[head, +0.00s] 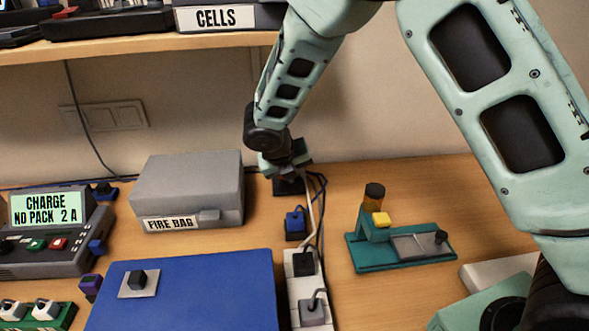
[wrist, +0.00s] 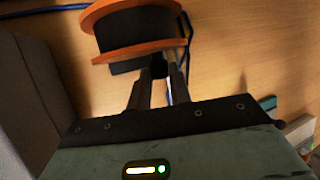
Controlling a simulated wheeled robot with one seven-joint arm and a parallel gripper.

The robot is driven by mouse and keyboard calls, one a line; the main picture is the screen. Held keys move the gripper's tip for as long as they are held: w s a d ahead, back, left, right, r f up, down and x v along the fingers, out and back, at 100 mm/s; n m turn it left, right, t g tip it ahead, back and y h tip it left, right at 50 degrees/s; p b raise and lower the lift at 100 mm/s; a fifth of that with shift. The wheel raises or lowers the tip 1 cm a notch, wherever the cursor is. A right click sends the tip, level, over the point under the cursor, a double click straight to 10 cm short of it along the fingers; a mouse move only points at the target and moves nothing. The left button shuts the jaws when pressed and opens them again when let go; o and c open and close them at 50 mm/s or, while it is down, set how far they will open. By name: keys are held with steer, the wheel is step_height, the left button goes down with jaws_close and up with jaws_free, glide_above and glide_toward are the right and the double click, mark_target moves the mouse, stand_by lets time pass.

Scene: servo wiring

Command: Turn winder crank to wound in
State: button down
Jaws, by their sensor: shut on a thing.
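The winder (wrist: 138,18), an orange-flanged reel with a dark middle, stands at the top of the wrist view. My gripper (wrist: 159,77) reaches up to it, its two fingers shut on a small dark piece, the crank's knob (wrist: 159,67), in front of the lower flange. In the head view my gripper (head: 288,172) points down at the back of the bench, right of the fire bag. There the arm and gripper hide most of the winder; only a dark part shows beneath. The crank's arm and angle cannot be made out.
The grey fire bag (head: 190,187) stands close on the left. A power strip (head: 292,270) with cables runs forward below my gripper. A blue plug-like block (head: 295,224) is in front. A teal fixture (head: 376,257) stands to the right. The CELLS shelf (head: 150,50) overhangs behind.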

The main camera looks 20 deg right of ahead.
steer(key=y, duration=0.3)
steer(key=shift+d+f+m, duration=0.1)
steer(key=shift+f+m, duration=0.15)
steer(key=shift+m, duration=0.15)
steer(key=y, duration=0.1)
steer(key=t+y+b, duration=0.1)
steer(key=y+b, duration=0.1)
steer(key=shift+f+m+y, duration=0.25)
steer(key=shift+m+y, duration=0.15)
steer(key=y+b, duration=0.1)
steer(key=t+y+b, duration=0.1)
steer(key=y, duration=0.1)
steer(key=shift+a+f+m+b, duration=0.2)
steer(key=shift+m+b, duration=0.1)
steer(key=shift+a+t+y+b, duration=0.1)
steer(key=shift+t+y+b, duration=0.2)
steer(key=shift+y+b, duration=0.55)
steer(key=shift+r, duration=0.15)
steer(key=c, duration=1.3)
jaws_free()
